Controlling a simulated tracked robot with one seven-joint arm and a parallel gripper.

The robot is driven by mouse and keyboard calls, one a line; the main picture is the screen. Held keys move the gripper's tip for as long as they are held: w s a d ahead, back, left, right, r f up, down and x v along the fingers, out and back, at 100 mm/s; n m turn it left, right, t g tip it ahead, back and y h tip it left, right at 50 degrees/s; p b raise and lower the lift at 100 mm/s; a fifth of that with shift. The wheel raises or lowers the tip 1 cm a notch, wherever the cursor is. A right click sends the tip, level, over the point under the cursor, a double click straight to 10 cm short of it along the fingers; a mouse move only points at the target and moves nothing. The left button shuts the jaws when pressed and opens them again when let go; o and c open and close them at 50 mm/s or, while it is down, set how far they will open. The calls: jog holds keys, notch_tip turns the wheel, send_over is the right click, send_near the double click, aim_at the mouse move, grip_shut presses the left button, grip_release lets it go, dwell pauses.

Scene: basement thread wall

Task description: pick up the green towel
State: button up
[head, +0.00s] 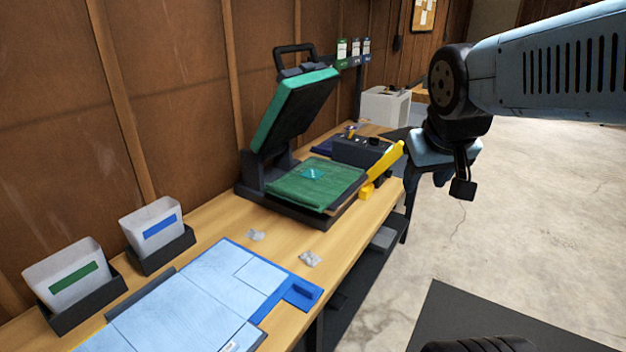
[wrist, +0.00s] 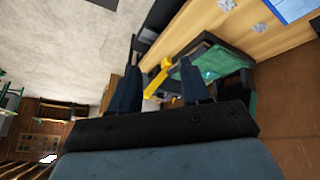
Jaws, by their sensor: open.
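A green cloth, which looks like the green towel (head: 312,186), lies flat on the lower plate of an open press on the bench. A small teal patch shows on its middle. In the wrist view the green towel (wrist: 218,62) shows beyond the right finger. My gripper (head: 436,186) hangs in the air to the right of the press, past the bench's front edge and apart from the towel. In the wrist view my gripper (wrist: 160,74) has its two fingers spread, with nothing between them.
The press's raised top plate (head: 292,110) tilts over the towel's back side. A yellow handle (head: 388,160) stands at the press's right, beside a dark control box (head: 362,152). Two white bins (head: 72,278) and a light-blue board (head: 190,292) are nearer. Open floor lies right of the bench.

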jog(key=w+d+f+n+h, duration=0.25)
jog(key=w+f, duration=0.45)
jog(key=w, duration=0.5)
jog(key=n+t+y, duration=0.3)
jog(key=n+y, duration=0.5)
jog(key=y, duration=0.7)
send_near(292, 193)
jog(key=shift+r+m+x, duration=0.15)
jog(key=shift+x, duration=0.55)
jog(key=shift+r+m+x, duration=0.1)
jog(key=shift+x, duration=0.55)
jog(key=shift+f+x, duration=0.2)
jog(key=shift+x, duration=2.6)
jog(key=shift+s, duration=0.1)
